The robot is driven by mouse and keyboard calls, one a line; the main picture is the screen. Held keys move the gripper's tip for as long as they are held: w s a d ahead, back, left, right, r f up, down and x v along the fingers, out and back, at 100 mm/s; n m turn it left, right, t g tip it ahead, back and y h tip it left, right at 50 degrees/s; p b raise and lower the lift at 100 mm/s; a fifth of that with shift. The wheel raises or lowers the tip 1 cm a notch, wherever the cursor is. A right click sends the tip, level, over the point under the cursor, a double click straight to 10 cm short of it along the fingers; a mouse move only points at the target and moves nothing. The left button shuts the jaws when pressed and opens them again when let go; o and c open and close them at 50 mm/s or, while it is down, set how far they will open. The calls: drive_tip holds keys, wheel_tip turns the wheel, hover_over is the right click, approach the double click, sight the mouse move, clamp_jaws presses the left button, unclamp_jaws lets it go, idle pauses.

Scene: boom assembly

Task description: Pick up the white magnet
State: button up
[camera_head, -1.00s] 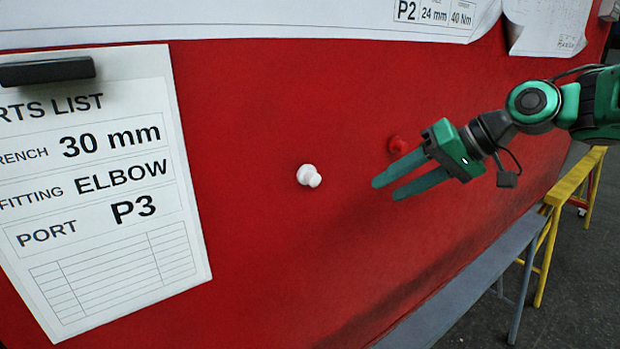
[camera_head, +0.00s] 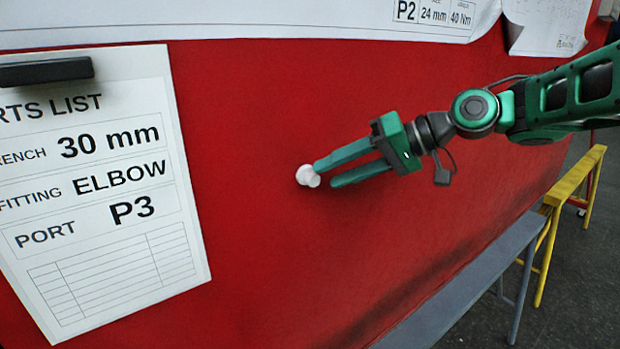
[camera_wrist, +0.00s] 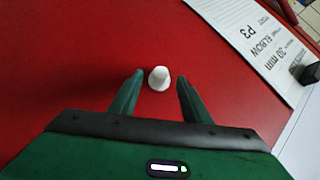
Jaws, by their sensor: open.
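The white magnet (camera_head: 308,176) is a small knob on the red panel, right of the parts list sheet. It also shows in the wrist view (camera_wrist: 159,77), just ahead of and between the two fingertips. My gripper (camera_head: 323,175) is open and empty, with its green fingers pointing left at the magnet. In the head view the upper fingertip slightly overlaps the magnet's edge. I cannot tell whether it touches. In the wrist view the gripper (camera_wrist: 160,80) shows a gap on both sides of the magnet.
The red panel (camera_head: 250,120) is bare around the magnet. The parts list sheet (camera_head: 105,240) hangs at left under a black magnet (camera_head: 45,72). White sheets (camera_head: 250,18) hang along the top. A grey ledge (camera_head: 470,285) and yellow trestle (camera_head: 570,185) stand at lower right.

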sight(318, 179)
drive_tip(key=shift+x, duration=1.95)
clamp_jaws()
drive_tip(key=shift+d+r, duration=0.1)
drive_tip(key=shift+r, duration=0.1)
drive_tip(key=shift+r, duration=0.25)
wheel_tip(318, 179, up, 6)
drive_tip(key=s+d, duration=1.1)
drive_tip(key=s, duration=0.5)
drive_tip(key=shift+s, duration=0.25)
